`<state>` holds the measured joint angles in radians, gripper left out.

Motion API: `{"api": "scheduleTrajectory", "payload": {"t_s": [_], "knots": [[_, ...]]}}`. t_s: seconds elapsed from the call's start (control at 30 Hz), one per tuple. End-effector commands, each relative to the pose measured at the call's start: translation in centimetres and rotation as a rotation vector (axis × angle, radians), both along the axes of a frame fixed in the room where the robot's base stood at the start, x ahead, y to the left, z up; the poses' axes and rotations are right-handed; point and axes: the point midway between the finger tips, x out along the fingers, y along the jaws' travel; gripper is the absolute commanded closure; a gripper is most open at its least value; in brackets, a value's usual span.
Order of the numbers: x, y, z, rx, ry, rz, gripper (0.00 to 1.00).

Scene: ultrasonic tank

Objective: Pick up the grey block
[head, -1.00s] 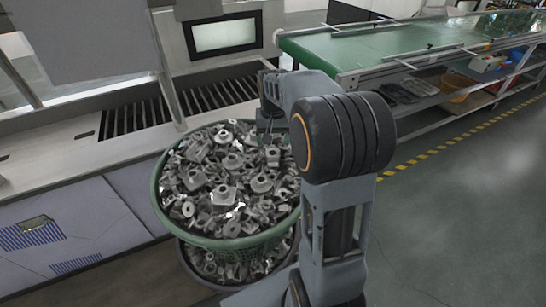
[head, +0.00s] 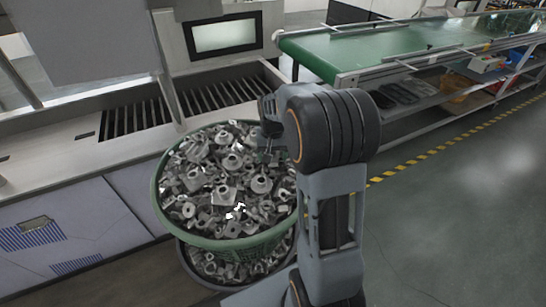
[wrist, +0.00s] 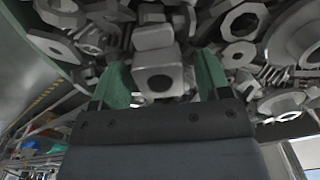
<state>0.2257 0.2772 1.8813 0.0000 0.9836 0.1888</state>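A grey block (wrist: 158,62) with a dark round hole in its near face sits among the metal parts in the upper middle of the wrist view. My gripper (wrist: 162,72) is open, with its two green fingers apart on either side of the block. Narrow gaps seem to show between fingers and block, and no firm contact is visible. In the head view my gripper (head: 268,148) is low over the right back part of the heap, partly hidden by my arm. I cannot single out the block there.
A green basket (head: 160,205) full of grey metal parts stands on a second, darker basket (head: 187,262) of parts. A slatted metal tank (head: 150,112) lies behind. A green conveyor (head: 370,50) stands at the back right. The floor at right is clear.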

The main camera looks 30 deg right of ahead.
Motion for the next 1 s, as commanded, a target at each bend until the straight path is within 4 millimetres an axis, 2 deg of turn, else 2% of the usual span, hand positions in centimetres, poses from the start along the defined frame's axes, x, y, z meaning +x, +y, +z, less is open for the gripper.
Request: {"api": "scheduleTrajectory", "payload": {"t_s": [0.07,0.53,0.83,1.0], "knots": [[0.0,0.0,0.0,0.0,0.0,0.0,0.38],[0.0,0.0,0.0,0.0,-0.001,0.0,0.82],[0.0,0.0,0.3,-0.001,-0.002,0.0,0.82],[0.1,0.0,1.6,-0.001,-0.004,0.0,0.82]]}}
